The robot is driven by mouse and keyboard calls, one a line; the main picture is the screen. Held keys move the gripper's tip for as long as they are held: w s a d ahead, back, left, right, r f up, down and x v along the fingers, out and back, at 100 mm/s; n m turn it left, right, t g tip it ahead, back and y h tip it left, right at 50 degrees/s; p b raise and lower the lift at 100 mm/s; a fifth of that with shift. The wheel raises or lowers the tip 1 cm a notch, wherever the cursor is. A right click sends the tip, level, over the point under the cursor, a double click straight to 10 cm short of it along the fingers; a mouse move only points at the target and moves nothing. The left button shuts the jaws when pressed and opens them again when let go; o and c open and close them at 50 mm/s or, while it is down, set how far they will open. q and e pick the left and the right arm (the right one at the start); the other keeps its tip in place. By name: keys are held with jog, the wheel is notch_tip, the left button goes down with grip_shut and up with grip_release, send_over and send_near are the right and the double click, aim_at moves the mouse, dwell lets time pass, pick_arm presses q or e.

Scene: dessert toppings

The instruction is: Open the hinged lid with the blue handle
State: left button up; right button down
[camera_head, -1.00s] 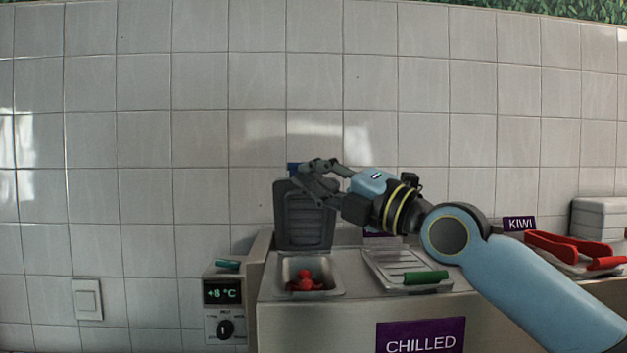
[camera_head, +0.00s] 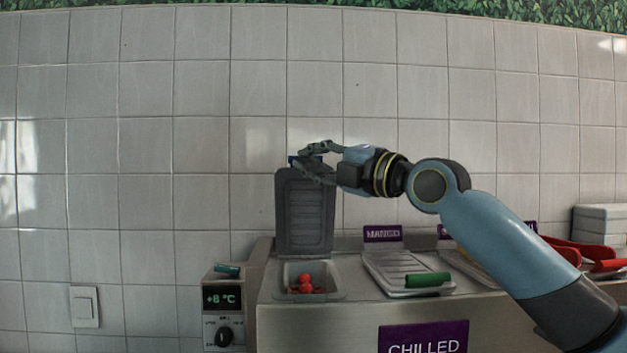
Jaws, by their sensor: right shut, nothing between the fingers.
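The grey hinged lid (camera_head: 305,215) stands upright at the back of the left well, against the tiled wall. A small part of its blue handle (camera_head: 292,159) shows at the top edge, mostly hidden behind my right gripper (camera_head: 305,162). The gripper's fingers are at the lid's top edge by the handle, shut with nothing between them; whether they touch it I cannot tell. The open well (camera_head: 336,293) below holds red berries (camera_head: 304,284). My left gripper is not in view.
Right of the well is a closed lid (camera_head: 384,272) with a green handle (camera_head: 427,280) and a MANGO sign (camera_head: 382,234). Red-handled tools or lids (camera_head: 580,250) and white containers (camera_head: 600,222) are farther right. A temperature box (camera_head: 222,297) stands at the left.

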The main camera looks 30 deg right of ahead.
jog(key=w, duration=0.1)
jog(key=w+d+r+m, duration=0.1)
jog(key=w, duration=0.1)
jog(key=shift+d+r+g+h, duration=0.1)
jog(key=shift+d+g+h, duration=0.1)
jog(key=shift+g+h, duration=0.15)
pick_arm(q)
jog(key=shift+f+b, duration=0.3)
jog(key=shift+b, duration=0.2)
pick_arm(e)
jog(key=shift+w+d+r, duration=0.1)
jog(key=shift+w+d, duration=0.1)
jog(key=shift+w, duration=0.25)
jog(key=shift+w+d+r, duration=0.1)
jog(key=shift+w+d, duration=0.1)
jog(key=shift+w, duration=0.2)
jog(key=shift+s+f, duration=0.1)
